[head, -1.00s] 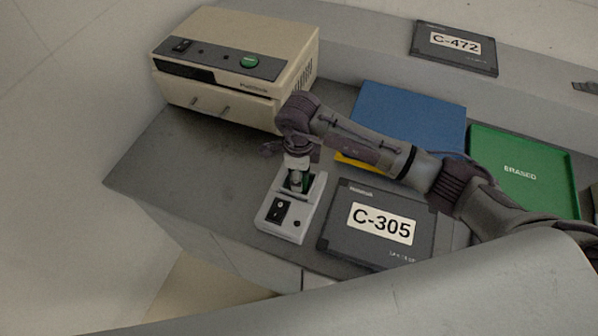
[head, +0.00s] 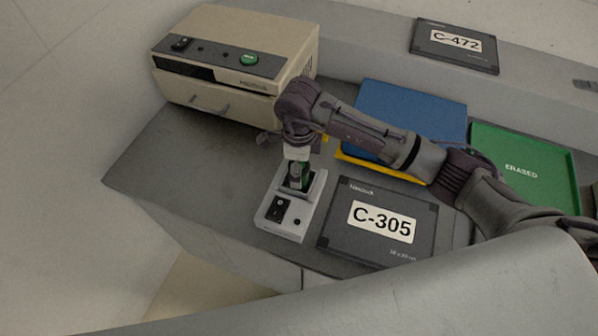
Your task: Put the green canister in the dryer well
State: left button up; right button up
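The dryer well is in a small pale grey unit (head: 285,215) with a black switch, on the dark grey cart top. The green canister (head: 304,178) shows as a small dark green shape at the well, upright and partly hidden; how deep it sits is unclear. My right gripper (head: 297,158) points down directly above the well, over the canister. Its fingers are small and dark against the arm, so I cannot tell whether they are open or shut. My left gripper is out of view.
A beige machine (head: 235,55) with a green button stands behind left. A dark C-305 case (head: 375,245) lies right of the unit. A blue panel (head: 410,112) with a yellow edge, a green ERASED tray (head: 535,190) and a C-472 case (head: 455,60) lie further right. The cart's left part is clear.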

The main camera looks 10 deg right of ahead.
notch_tip(320, 180, up, 10)
jog(key=shift+f+b, duration=0.2)
jog(key=shift+b, duration=0.85)
